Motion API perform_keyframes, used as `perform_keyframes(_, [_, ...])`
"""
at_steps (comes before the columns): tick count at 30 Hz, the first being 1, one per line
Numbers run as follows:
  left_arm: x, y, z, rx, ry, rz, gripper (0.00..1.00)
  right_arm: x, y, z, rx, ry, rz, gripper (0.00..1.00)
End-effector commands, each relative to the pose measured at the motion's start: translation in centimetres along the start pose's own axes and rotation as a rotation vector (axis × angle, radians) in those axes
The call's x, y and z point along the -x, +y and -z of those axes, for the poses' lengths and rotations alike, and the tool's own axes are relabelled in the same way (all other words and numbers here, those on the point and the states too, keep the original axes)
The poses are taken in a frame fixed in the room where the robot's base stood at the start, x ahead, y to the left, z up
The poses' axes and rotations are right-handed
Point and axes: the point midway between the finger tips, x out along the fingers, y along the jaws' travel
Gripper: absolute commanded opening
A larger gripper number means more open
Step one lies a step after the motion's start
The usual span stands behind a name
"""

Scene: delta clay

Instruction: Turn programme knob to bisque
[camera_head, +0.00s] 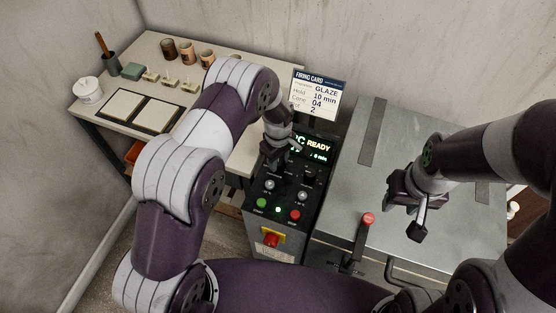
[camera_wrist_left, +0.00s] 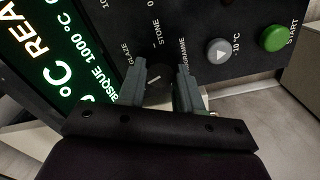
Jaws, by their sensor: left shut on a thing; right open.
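The programme knob (camera_wrist_left: 154,82) shows in the left wrist view between my left gripper's (camera_wrist_left: 161,88) two grey fingers, which are shut on it. GLAZE, STONE and PROGRAMME labels are printed around it. Its exact pointer direction is hard to read. The green display (camera_wrist_left: 60,65) beside it reads BISQUE 1000 °C and READY. In the head view my left gripper (camera_head: 277,165) is at the black control panel (camera_head: 270,217) and hides the knob. My right gripper (camera_head: 408,210) is open and empty above the grey metal top.
The panel has a green start button (camera_wrist_left: 273,38), a grey button (camera_wrist_left: 218,51), a red button (camera_head: 295,215) and a red emergency stop (camera_head: 271,240). A table (camera_head: 155,52) with cups and tiles stands left; the kiln top (camera_head: 375,165) is right.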

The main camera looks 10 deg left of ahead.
Motion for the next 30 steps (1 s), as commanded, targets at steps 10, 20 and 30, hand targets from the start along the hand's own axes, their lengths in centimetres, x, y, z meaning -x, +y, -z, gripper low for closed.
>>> perform_keyframes(10, [0.10, 0.12, 0.02, 0.161, 0.001, -0.003, 0.04, -0.53, 0.00, -0.06, 0.000, 0.000, 0.000, 0.43])
perform_keyframes(20, [0.16, 0.15, 0.02, 0.205, 0.001, -0.004, 0.04, -0.61, 0.00, -0.07, 0.000, 0.000, 0.000, 0.43])
perform_keyframes(30, [0.18, 0.17, 0.04, 0.204, 0.001, -0.004, 0.44, -0.60, 0.00, -0.07, 0.000, 0.000, 0.000, 0.43])
